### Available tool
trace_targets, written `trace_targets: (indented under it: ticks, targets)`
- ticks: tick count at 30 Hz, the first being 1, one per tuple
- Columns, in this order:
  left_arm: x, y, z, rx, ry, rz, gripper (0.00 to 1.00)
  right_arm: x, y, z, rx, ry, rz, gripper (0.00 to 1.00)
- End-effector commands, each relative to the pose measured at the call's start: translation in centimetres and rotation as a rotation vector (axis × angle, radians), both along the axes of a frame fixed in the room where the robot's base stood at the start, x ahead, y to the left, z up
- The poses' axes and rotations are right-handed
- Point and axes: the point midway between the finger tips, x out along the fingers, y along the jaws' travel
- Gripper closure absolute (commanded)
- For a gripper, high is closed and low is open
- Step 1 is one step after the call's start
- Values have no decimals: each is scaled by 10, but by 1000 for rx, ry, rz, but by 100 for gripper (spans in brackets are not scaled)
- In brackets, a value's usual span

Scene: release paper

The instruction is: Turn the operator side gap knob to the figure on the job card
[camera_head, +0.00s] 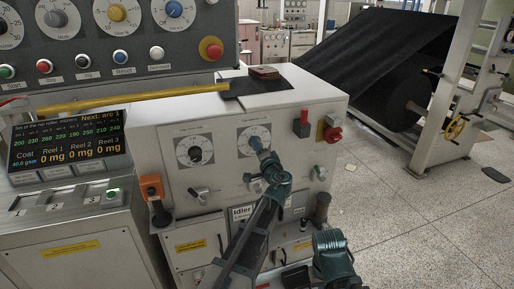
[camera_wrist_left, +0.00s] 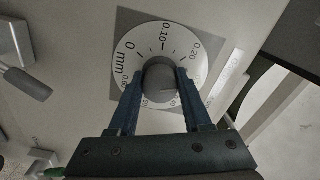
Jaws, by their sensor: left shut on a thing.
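Two white dials with knobs sit on the front of the pale machine: a left dial knob (camera_head: 195,154) with a dark centre, and a right dial (camera_head: 243,135). My left gripper (camera_head: 262,149) covers part of the right dial. In the left wrist view its two blue fingers (camera_wrist_left: 160,88) are shut on the grey round knob (camera_wrist_left: 160,76). The labels above the dials are too small to tell which is operator side. I cannot make out a job card.
A display (camera_head: 68,140) with coloured figures stands at the left. A red switch (camera_head: 302,124), a red knob (camera_head: 332,133) and an orange box (camera_head: 152,187) are on the machine front. A brown block (camera_head: 265,72) lies on a dark sheet on top. A black roll (camera_head: 400,98) stands behind right.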

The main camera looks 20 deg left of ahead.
Motion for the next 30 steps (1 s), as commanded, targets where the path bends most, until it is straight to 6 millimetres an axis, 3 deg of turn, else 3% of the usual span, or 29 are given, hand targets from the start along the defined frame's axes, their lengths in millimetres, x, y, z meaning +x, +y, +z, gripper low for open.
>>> trace_targets:
  ticks: [14,15,19,20,30]
  targets:
    - [-2,0,-1,-15,-6,1,100,0,0,-1,0,0,0,100]
    - [-2,0,-1,-15,-6,1,49,0,0,-1,0,0,0,100]
    - [-1,0,-1,-14,-7,0,26,0,0,-1,0,0,0,100]
    - [-1,0,-1,-14,-7,0,21,0,0,-1,0,0,0,100]
    - [-4,-2,0,-11,-6,0,21,0,0,0,0,0,0,100]
